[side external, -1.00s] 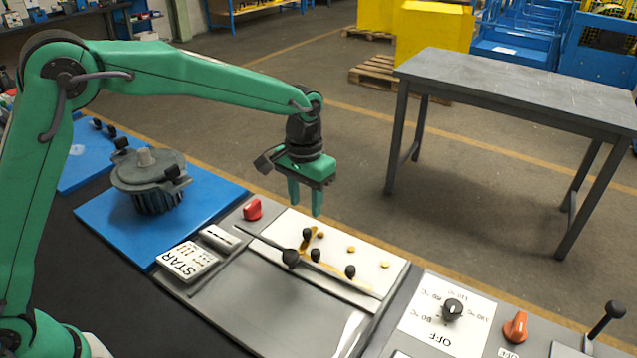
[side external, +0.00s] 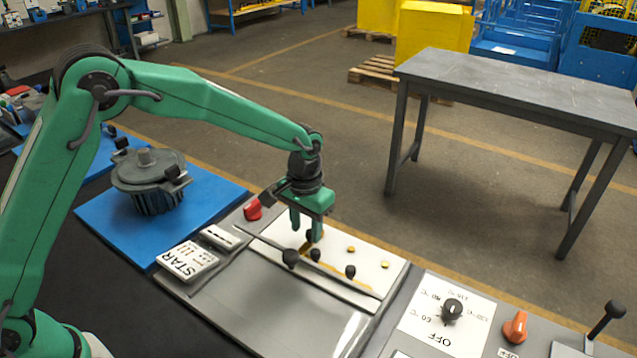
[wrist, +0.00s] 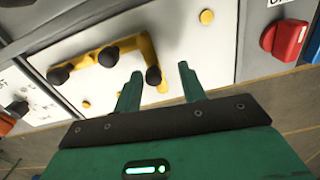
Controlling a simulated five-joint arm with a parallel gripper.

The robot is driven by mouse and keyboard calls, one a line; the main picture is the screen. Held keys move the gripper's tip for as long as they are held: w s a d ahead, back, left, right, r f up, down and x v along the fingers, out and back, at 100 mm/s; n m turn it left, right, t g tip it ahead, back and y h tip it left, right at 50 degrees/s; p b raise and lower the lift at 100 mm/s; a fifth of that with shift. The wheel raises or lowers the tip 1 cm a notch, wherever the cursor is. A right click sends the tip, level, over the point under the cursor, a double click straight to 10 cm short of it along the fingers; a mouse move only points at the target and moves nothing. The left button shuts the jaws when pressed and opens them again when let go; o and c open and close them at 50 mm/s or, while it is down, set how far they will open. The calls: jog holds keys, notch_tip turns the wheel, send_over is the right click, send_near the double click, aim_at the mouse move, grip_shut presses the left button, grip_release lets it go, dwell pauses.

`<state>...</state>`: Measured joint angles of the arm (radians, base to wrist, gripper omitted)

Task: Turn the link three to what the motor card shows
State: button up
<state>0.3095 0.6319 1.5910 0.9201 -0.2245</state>
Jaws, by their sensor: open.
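The motor card (side external: 187,262) lies left of the terminal panel and reads "STAR", with small marks beside the word. Yellow links (wrist: 128,44) with black knobs lie on the white terminal plate (side external: 335,243). I cannot read which link is number three. My gripper (side external: 306,232) is open, pointing down over the plate's left end. In the wrist view its fingertips (wrist: 160,70) are on either side of the end knob (wrist: 153,75), the one nearest the red switch. Whether they touch it is unclear. Two more knobs, a middle one (wrist: 108,56) and a far one (wrist: 60,74), stand clear of the fingers.
A red switch (side external: 253,210) stands left of the plate. Bare yellow studs (side external: 385,264) sit on the plate. A motor (side external: 150,180) stands on a blue mat. A dial (side external: 451,310) is at right.

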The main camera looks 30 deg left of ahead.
jog(key=shift+f, duration=0.3)
